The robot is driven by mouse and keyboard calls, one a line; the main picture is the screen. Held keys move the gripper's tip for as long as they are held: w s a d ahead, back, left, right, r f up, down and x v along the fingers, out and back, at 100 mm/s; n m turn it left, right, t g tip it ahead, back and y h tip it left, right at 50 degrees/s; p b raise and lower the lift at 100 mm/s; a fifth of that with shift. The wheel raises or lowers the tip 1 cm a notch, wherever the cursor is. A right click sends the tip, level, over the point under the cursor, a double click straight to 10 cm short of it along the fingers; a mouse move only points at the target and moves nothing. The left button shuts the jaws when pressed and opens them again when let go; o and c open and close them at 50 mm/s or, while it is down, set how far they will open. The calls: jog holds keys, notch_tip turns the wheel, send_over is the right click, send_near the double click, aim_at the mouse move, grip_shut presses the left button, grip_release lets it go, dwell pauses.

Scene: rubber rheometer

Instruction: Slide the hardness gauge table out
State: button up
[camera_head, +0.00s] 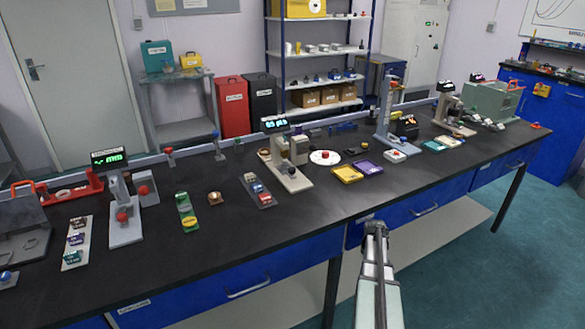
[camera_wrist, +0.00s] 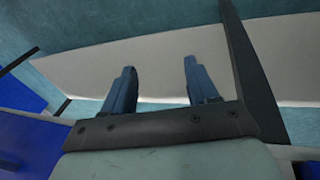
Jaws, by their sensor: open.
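My gripper (camera_head: 375,228) is in front of the bench's front edge, apart from the instruments on top. In the wrist view my gripper (camera_wrist: 158,72) is open, with two dark blue fingers apart and nothing between them. Several bench instruments with lit displays stand on the black benchtop. One is a beige stand instrument (camera_head: 290,172) near the middle, with a base plate reaching toward the front. Another is a grey stand instrument (camera_head: 122,215) with a red knob at the left. Labels are too small to read, so I cannot tell which is the hardness gauge or its table.
The black benchtop (camera_head: 330,205) has blue drawers (camera_head: 235,280) with handles below its front edge. A pale lower shelf (camera_wrist: 185,50) lies beyond the fingers in the wrist view. Sample trays, a white disc (camera_head: 325,157) and yellow and purple boxes stand on the bench.

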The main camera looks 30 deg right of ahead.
jog(key=s+d+r+m+t+h, duration=0.1)
jog(key=s+d+r+t+h, duration=0.2)
jog(key=d+r, duration=1.65)
notch_tip(320, 180, up, 23)
jog(key=m+y, duration=0.1)
jog(key=y, duration=0.4)
send_over(292, 168)
jog(key=s+a, duration=0.2)
jog(key=s, duration=0.4)
jog(key=x, duration=1.3)
jog(key=shift+w+d+f, duration=0.1)
jog(key=shift+w+d, duration=0.1)
jog(key=shift+w, duration=0.15)
